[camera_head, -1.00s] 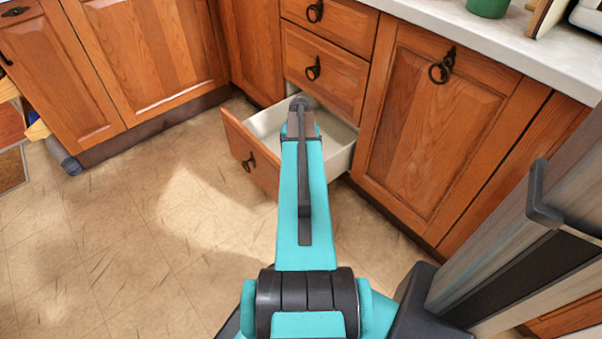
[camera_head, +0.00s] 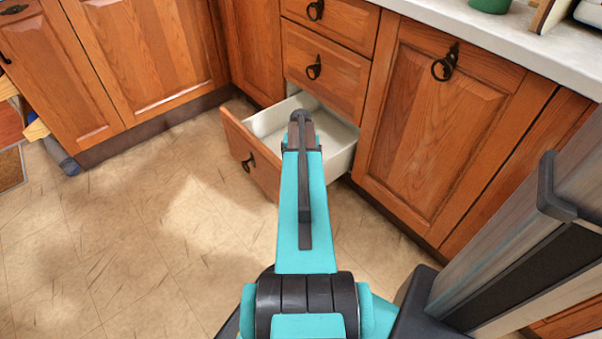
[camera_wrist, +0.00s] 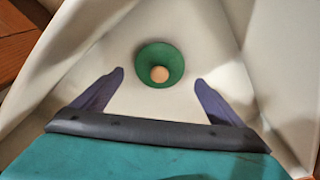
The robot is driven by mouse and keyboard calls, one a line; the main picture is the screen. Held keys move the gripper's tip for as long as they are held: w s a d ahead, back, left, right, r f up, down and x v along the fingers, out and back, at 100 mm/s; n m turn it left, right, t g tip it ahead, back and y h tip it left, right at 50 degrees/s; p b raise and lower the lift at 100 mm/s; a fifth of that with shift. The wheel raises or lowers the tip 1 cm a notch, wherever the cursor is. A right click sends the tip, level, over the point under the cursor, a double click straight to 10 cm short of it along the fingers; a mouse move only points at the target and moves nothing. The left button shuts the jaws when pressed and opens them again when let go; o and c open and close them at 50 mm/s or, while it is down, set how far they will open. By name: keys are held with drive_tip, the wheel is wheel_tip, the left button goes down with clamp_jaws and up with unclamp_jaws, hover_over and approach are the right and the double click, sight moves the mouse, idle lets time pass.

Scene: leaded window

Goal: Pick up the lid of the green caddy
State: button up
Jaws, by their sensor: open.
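In the wrist view, a green round lid (camera_wrist: 151,57) with a tan knob (camera_wrist: 159,74) lies on the pale floor of the open drawer. My gripper (camera_wrist: 159,78) is open and empty, its two dark fingers spread on either side of the lid's near edge. I cannot tell its height above the lid. In the head view, my arm hides the lid and the fingers. A green container (camera_head: 490,4), perhaps the caddy, stands on the counter at the top right, cut off by the frame.
The open drawer (camera_head: 250,160) has a wooden front and white walls close around my gripper. Wooden cabinets (camera_head: 435,140) stand to the right and behind, under a pale counter (camera_head: 520,45). Tiled floor (camera_head: 140,220) is clear at the left.

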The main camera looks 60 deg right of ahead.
drive_tip(key=shift+w+d+f+b, duration=0.15)
drive_tip(key=shift+f+b, duration=0.3)
drive_tip(key=shift+f, duration=0.6)
drive_tip(key=shift+d+f+b, duration=0.15)
drive_tip(key=shift+f+b, duration=0.25)
drive_tip(key=shift+f, duration=0.65)
drive_tip(key=shift+c, duration=0.5)
drive_tip(key=c, duration=0.9)
